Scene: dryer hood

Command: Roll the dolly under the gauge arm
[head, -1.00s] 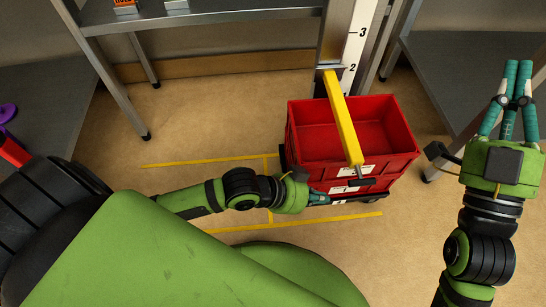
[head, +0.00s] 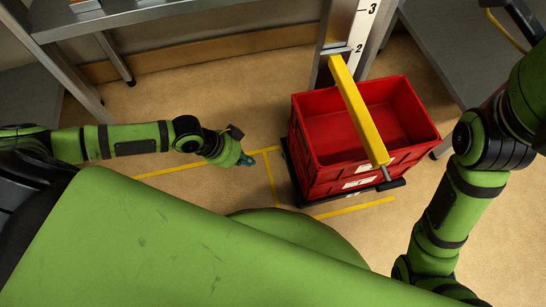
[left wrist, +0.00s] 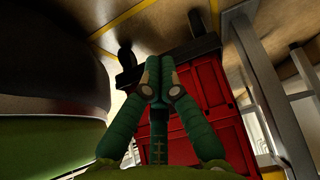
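The black dolly (head: 289,172) carries stacked red crates (head: 314,150) on the tan floor. The yellow gauge arm (head: 356,108) reaches out from a post and crosses over the top crate in the head view. The height of the gap between them cannot be judged. My left gripper (head: 247,160) is left of the dolly, apart from it and empty. In the left wrist view its fingers (left wrist: 156,78) meet at the tips, with the dolly's dark edge (left wrist: 200,49) and a red crate (left wrist: 212,90) beyond. My right gripper is outside the head view; only its arm shows at right.
The gauge post (head: 361,30) has a numbered scale. Yellow floor lines (head: 270,180) run beside the dolly. A metal table (head: 130,15) stands at upper left and another (head: 450,40) at upper right. Open floor lies left of the dolly.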

